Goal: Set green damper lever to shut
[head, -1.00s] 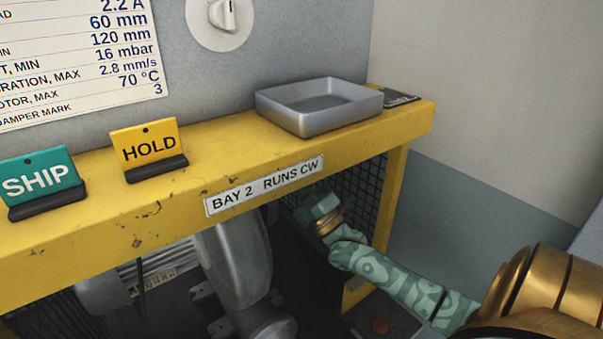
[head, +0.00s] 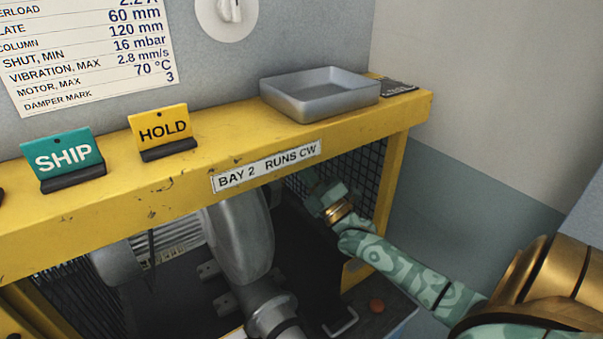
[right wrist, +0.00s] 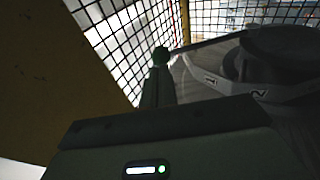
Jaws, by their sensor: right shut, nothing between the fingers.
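The green damper lever's round knob (right wrist: 160,56) shows in the right wrist view, at the end of a thin rod (right wrist: 205,42) running right to a grey round housing. A pale scale plate (right wrist: 245,92) on it carries the marks 1 and 2. My right gripper (right wrist: 159,70) is shut and empty. Its fingertips line up with the knob; I cannot tell whether they touch it. In the head view my right gripper (head: 322,188) is under the yellow beam, near the mesh, and the lever cannot be made out. My left gripper is not in view.
The yellow beam (head: 110,205) lies above the right gripper. Black mesh (head: 368,180) stands behind it. The grey blower (head: 240,235) and its pipe are left of it. A metal tray (head: 320,108), a SHIP sign (head: 64,157) and a HOLD sign (head: 163,128) sit on top.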

